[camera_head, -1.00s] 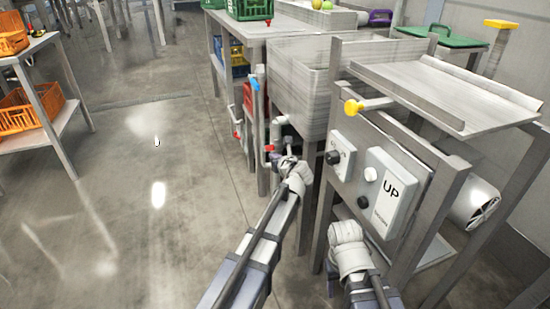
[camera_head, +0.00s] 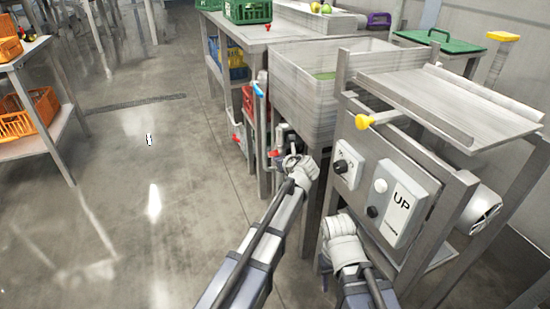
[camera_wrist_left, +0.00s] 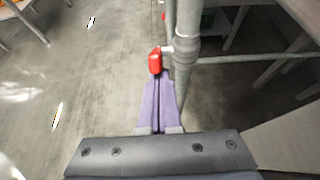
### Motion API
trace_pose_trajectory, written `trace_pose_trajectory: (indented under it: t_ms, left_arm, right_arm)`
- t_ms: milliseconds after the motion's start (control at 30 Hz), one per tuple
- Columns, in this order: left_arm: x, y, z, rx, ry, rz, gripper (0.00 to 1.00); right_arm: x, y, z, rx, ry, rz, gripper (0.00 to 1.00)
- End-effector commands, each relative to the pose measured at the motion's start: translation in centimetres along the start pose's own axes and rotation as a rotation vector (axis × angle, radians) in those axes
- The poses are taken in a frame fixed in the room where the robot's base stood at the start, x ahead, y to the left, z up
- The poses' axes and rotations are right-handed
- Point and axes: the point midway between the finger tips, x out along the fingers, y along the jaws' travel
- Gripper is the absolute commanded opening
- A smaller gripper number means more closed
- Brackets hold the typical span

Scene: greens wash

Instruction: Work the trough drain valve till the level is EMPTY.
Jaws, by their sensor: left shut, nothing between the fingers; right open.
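In the left wrist view, a red valve handle (camera_wrist_left: 155,61) sticks out from a vertical grey pipe (camera_wrist_left: 186,30). My left gripper (camera_wrist_left: 158,84) is shut and empty, its fingertips close to the red handle; I cannot tell whether they touch. In the head view my left wrist hides the fingers. My right gripper (camera_head: 335,228) is open, low before the control panel, its fingers hard to see.
A panel marked UP (camera_head: 399,203) and a dark knob (camera_head: 341,167) are on the frame at right. A yellow knob (camera_head: 363,122) juts out above them. A blue-handled pipe (camera_head: 258,89) stands left of the trough.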

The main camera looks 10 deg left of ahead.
Motion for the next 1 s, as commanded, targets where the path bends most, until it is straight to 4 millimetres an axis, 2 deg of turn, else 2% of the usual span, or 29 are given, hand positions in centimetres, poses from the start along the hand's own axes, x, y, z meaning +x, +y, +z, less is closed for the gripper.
trace_pose_trajectory:
  t_ms: [367,700,833,1000]
  left_arm:
    - [-0.6,-0.7,3.0,0.000,0.178,0.003,0.00]
    - [0.6,-0.8,6.3,-0.001,0.473,0.003,0.00]
    - [1.3,-0.8,7.1,-0.001,0.578,0.002,0.00]
    - [2.0,-0.7,7.5,0.002,0.620,-0.001,0.00]
  right_arm:
    - [-6.2,0.6,0.3,-0.008,-0.001,0.001,0.50]
    - [-12.8,1.4,0.8,0.003,-0.005,0.007,0.50]
    - [-14.4,1.6,0.9,0.005,-0.005,0.005,0.50]
    - [-14.9,1.6,0.9,0.005,-0.005,0.003,0.50]
